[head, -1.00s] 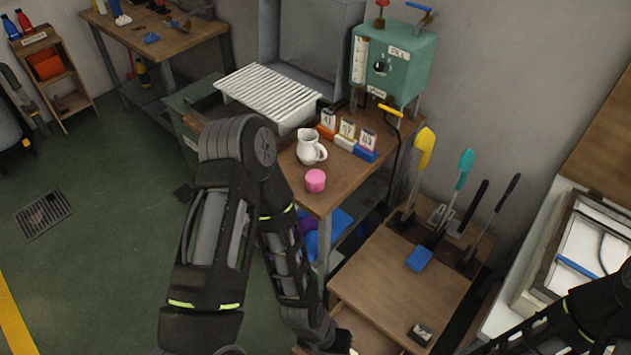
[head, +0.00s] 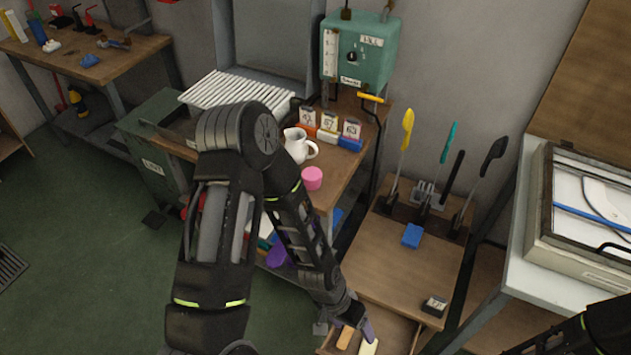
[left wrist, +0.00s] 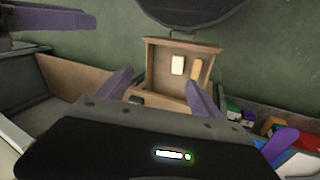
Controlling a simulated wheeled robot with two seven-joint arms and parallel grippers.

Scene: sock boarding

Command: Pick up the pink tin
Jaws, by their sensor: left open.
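The pink tin (head: 312,178) is a small, short cylinder standing upright near the front edge of a wooden bench (head: 337,182), just below a white jug (head: 297,145). My left gripper (head: 352,324) is well below and to the right of the tin in the head view, over an open wooden drawer. It is open, apart from the tin, and I see nothing between its fingers. In the left wrist view its purple fingers (left wrist: 161,88) point towards the drawer, and the tin does not show. My right arm shows at the bottom right, with its gripper out of view.
The open drawer (left wrist: 150,62) holds a pale block (left wrist: 177,65) and an orange one (left wrist: 196,69). Number-card stands (head: 329,130) and a green machine (head: 358,50) are behind the jug. Tools stand upright on the lower table (head: 400,270). My left arm hides part of the bench.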

